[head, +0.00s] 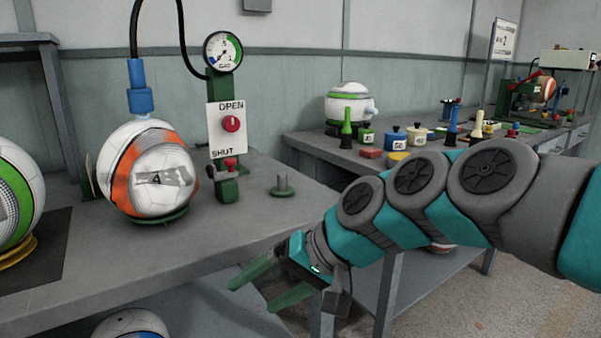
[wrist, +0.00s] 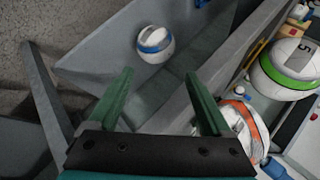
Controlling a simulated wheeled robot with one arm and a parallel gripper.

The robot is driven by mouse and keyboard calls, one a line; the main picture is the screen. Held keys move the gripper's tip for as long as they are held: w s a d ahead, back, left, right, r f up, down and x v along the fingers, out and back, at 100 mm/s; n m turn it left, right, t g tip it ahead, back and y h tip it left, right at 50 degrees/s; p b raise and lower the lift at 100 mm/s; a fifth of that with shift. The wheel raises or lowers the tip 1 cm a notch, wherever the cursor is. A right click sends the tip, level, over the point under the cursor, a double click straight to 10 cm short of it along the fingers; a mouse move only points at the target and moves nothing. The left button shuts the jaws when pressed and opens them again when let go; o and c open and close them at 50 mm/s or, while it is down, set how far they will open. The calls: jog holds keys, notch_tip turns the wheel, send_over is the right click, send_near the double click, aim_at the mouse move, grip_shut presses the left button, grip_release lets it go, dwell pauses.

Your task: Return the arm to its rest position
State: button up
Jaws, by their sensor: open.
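My arm reaches in from the right in the head view. My gripper (head: 262,282) is at the front edge of the near bench, with its two green fingers pointing left and down. In the wrist view my gripper (wrist: 158,95) has its fingers wide apart with nothing between them. An orange and white ball marked 4 (head: 153,170) sits on a green ring on the bench, up and left of my gripper and apart from it. It also shows in the wrist view (wrist: 242,125), beyond the right finger.
The grey bench (head: 235,222) carries a green post with a gauge (head: 222,51) and an OPEN/SHUT panel (head: 226,129). A green and white ball (head: 18,190) stands at the left. A blue-striped ball (head: 130,325) lies below. A second bench behind holds weights (head: 392,136).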

jog(key=s+d+f+g+h, duration=0.4)
jog(key=s+d+f+h, duration=0.5)
jog(key=s+d+f, duration=0.8)
jog(key=s+d, duration=0.2)
jog(key=d, duration=0.2)
jog(key=shift+s+f+m, duration=0.15)
jog(key=shift+s+m, duration=0.25)
jog(key=shift+a, duration=0.1)
